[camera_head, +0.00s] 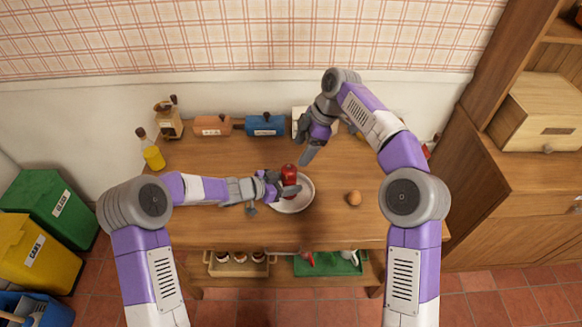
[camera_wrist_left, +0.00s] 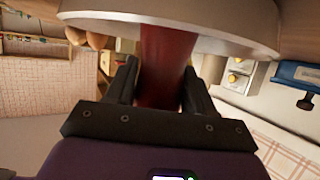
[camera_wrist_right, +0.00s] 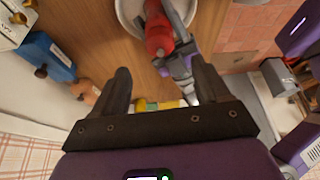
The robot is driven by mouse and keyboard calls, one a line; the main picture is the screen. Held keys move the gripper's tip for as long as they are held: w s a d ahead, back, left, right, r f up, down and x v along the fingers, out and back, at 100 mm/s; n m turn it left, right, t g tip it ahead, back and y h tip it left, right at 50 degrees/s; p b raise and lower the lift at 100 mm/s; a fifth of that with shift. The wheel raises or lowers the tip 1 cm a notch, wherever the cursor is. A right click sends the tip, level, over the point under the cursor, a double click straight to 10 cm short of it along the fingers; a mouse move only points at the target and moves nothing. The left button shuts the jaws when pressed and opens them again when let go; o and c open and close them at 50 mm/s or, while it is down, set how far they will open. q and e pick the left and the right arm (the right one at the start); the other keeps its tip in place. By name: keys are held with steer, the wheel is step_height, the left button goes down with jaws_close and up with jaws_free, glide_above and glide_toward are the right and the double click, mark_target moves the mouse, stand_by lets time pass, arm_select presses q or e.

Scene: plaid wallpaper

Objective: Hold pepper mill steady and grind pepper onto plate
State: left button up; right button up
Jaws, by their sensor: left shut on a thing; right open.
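The red pepper mill (camera_head: 289,174) stands upright at the white plate (camera_head: 302,204), near the middle of the wooden table. My left gripper (camera_head: 283,188) reaches in from the left and is shut around the mill's body. The left wrist view shows the red mill (camera_wrist_left: 166,60) between the two black fingers, with the plate rim (camera_wrist_left: 225,28) beyond. My right gripper (camera_head: 305,160) is open and empty, behind and slightly right of the mill. In the right wrist view, the mill (camera_wrist_right: 158,28) and part of the plate (camera_wrist_right: 128,12) lie ahead of its spread fingers (camera_wrist_right: 160,85).
A small round brown item (camera_head: 353,198) lies right of the plate. The table's front strip is clear.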

mark_target(290, 169)
steer(key=x, duration=0.9)
steer(key=c, duration=1)
steer(key=shift+c, duration=0.2)
steer(key=shift+m, duration=0.3)
steer(key=m+t, duration=0.1)
steer(key=m, duration=0.1)
steer(key=m+t, duration=0.1)
steer(key=m, duration=0.2)
steer(key=shift+s+m+h, duration=0.25)
steer(key=shift+m+h, duration=0.05)
steer(key=m+t, duration=0.1)
steer(key=m, duration=0.2)
steer(key=m+t+h, duration=0.1)
steer(key=m, duration=0.1)
steer(key=shift+s+a+m, duration=0.1)
steer(key=shift+a+m, duration=0.05)
steer(key=shift+m, duration=0.55)
